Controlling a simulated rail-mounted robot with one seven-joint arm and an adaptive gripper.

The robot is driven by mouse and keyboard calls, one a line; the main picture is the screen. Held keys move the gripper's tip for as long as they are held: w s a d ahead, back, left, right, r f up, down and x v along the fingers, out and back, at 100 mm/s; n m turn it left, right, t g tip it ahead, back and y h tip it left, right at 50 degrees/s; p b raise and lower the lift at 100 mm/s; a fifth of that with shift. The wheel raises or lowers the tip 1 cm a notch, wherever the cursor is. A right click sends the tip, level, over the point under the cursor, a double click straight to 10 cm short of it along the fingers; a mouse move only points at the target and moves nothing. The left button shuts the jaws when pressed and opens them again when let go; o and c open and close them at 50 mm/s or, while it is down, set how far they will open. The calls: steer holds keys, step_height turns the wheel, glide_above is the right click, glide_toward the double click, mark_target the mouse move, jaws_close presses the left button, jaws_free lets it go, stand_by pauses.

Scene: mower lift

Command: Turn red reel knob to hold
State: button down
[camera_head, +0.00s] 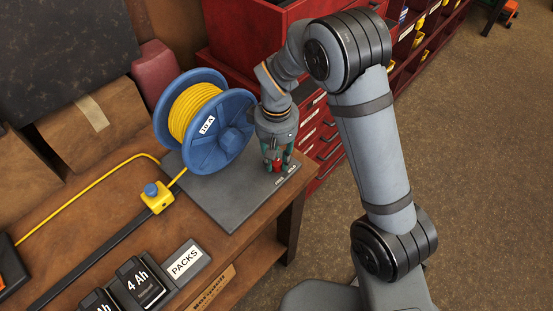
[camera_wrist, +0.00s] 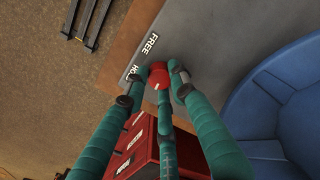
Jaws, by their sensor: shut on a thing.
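The red reel knob (camera_wrist: 158,77) sits near the edge of the dark grey base plate (camera_head: 208,196). In the wrist view it lies between my gripper's green fingers, and white labels FREE (camera_wrist: 151,43) and HOLD are beside it; HOLD is partly covered by a finger. My gripper (camera_head: 279,163) points down over the plate and is shut on the knob, which also shows in the head view (camera_head: 274,168). The knob's pointing direction is hard to make out. The blue reel (camera_head: 226,140) with yellow cord stands left of my gripper.
A yellow cord clamp (camera_head: 158,201) with a blue knob sits left of the plate. Battery packs (camera_head: 141,284) and a PACKS label lie at the bench front. A red drawer cabinet (camera_head: 322,140) stands close behind and right of my gripper.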

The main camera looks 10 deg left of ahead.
mark_target(277, 163)
steer(key=c, duration=1.4)
jaws_free()
steer(key=shift+c, duration=0.2)
steer(key=shift+r, duration=0.1)
step_height(277, 163, up, 12)
step_height(277, 163, down, 12)
steer(key=shift+f, duration=0.15)
